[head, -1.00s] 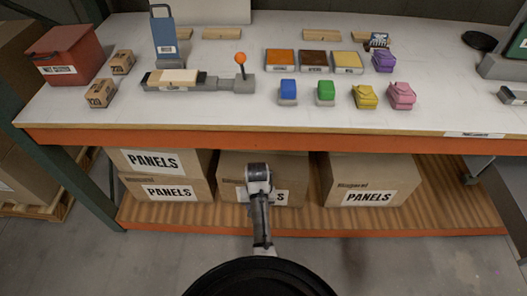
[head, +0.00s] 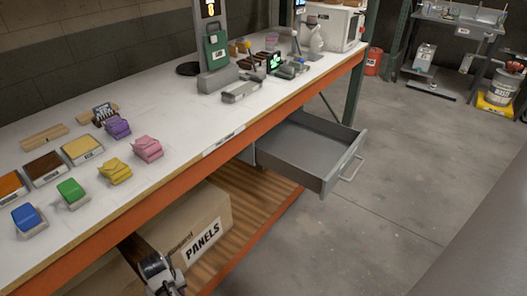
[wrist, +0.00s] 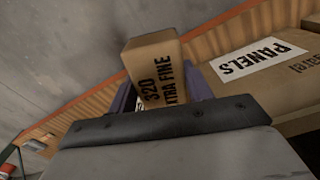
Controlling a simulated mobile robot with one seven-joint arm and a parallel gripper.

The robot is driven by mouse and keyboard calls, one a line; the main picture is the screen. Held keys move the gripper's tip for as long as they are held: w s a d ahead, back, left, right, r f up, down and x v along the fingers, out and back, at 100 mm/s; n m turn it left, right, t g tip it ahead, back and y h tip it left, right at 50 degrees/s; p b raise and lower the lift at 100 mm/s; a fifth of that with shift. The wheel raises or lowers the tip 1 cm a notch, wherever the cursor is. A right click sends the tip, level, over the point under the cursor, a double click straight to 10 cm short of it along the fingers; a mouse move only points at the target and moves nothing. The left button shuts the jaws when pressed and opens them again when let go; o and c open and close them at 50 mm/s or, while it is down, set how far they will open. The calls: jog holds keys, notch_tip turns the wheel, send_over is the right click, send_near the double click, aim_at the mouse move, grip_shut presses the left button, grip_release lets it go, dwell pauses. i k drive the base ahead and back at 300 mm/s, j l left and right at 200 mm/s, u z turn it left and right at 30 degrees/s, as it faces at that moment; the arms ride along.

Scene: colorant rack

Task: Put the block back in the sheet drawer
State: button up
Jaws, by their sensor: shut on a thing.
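The block (wrist: 153,58) is a tan sanding block printed "320 XTRA FINE" in the wrist view. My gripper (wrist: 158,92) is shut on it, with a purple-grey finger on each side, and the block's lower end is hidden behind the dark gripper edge. In the head view, part of my arm shows at the bottom edge, and I cannot make out the block there. The sheet drawer (head: 308,153) is grey and pulled open under the right part of the workbench, with its handle facing right. Its visible floor looks empty. My arm is left of the drawer, apart from it.
The workbench (head: 165,110) has an orange front edge and holds several coloured blocks. A "PANELS" carton (head: 200,222) stands on the wooden lower shelf (head: 258,200), below and left of the drawer. The concrete floor (head: 400,180) right of the drawer is clear.

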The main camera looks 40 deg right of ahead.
aim_at(296, 153)
jog(key=z, duration=2.3)
jog(key=k+j, duration=0.1)
jog(key=j, duration=0.35)
jog(key=k+j, duration=0.1)
jog(key=j, duration=0.35)
jog(key=k+j, duration=0.1)
jog(key=j, duration=0.3)
jog(key=k+j, duration=0.1)
jog(key=j, duration=0.35)
jog(key=z, duration=0.05)
